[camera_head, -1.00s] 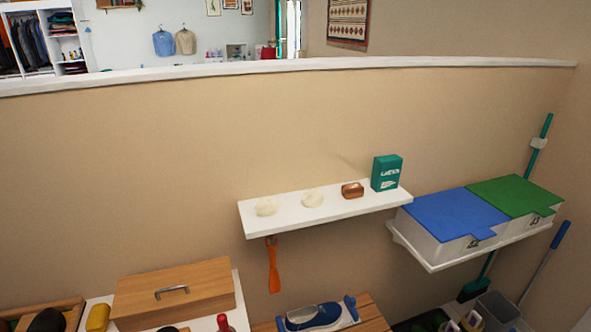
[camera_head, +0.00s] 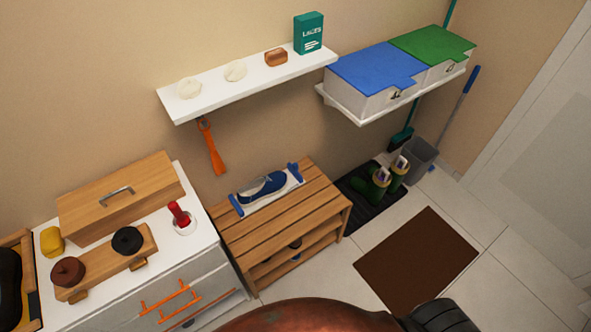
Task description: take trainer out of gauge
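The trainer (camera_head: 262,187) is blue with a pale sole. It lies in the gauge (camera_head: 240,207), a white plate with blue end pieces. The gauge rests on top of the slatted wooden bench (camera_head: 225,221), against the wall. The trainer lies along the plate between the two blue ends; whether it touches them is hard to tell. Neither of my grippers shows in the view.
Left of the bench stands a white cabinet (camera_head: 107,309) with a wooden box (camera_head: 120,213) and brush stand on it. Above hangs a white shelf (camera_head: 212,97). Boots (camera_head: 377,188) stand on a black tray to the right. A brown mat (camera_head: 415,262) lies on open floor.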

